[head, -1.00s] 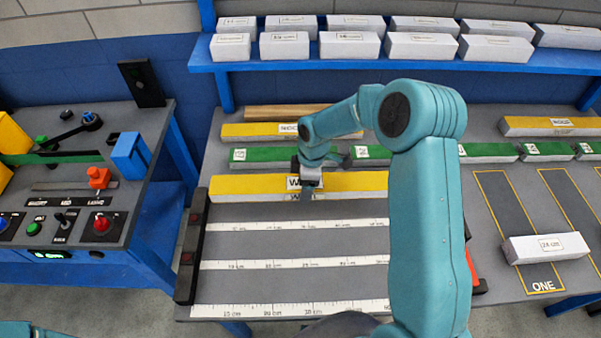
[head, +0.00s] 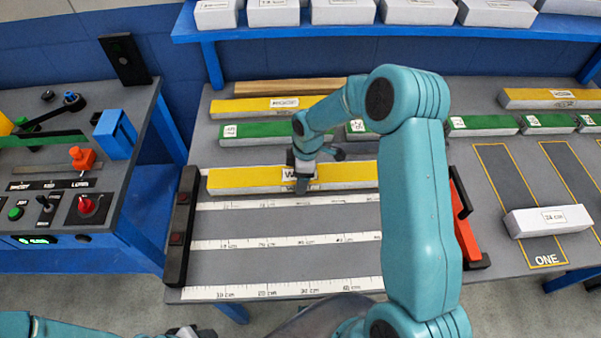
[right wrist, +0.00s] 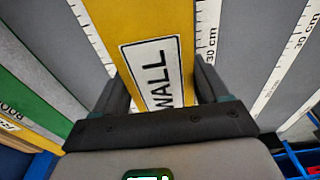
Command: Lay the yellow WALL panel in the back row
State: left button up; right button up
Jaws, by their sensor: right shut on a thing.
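The yellow WALL panel (head: 240,181) is a long bar with a white side and a WALL label. In the head view it lies left to right, behind the nearest printed measuring strips. I cannot tell whether it touches the table. My right gripper (head: 303,183) is shut on it near the label. In the right wrist view, its fingers stand either side of the panel (right wrist: 140,20), with measuring strips on both sides. Part of my left arm shows at the bottom left edge of the head view; its gripper is too cut off to read.
Behind are a green row (head: 262,134), another yellow panel (head: 245,106) and a brown strip (head: 290,86). A black rail (head: 182,225) stands at the left, a red-and-black piece (head: 462,225) at the right. A white block (head: 548,220) lies far right. The front grey bands are clear.

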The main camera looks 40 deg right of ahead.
jog(key=shift+f, duration=0.1)
dwell(0.3)
jog(key=shift+f+b, duration=0.25)
jog(key=shift+b, duration=0.15)
jog(key=shift+f, duration=0.15)
jog(key=o, duration=1.2)
jog(key=shift+o, duration=0.2)
notch_tip(320, 180, up, 16)
jog(key=s+d+b, duration=0.1)
jog(key=shift+d, duration=0.35)
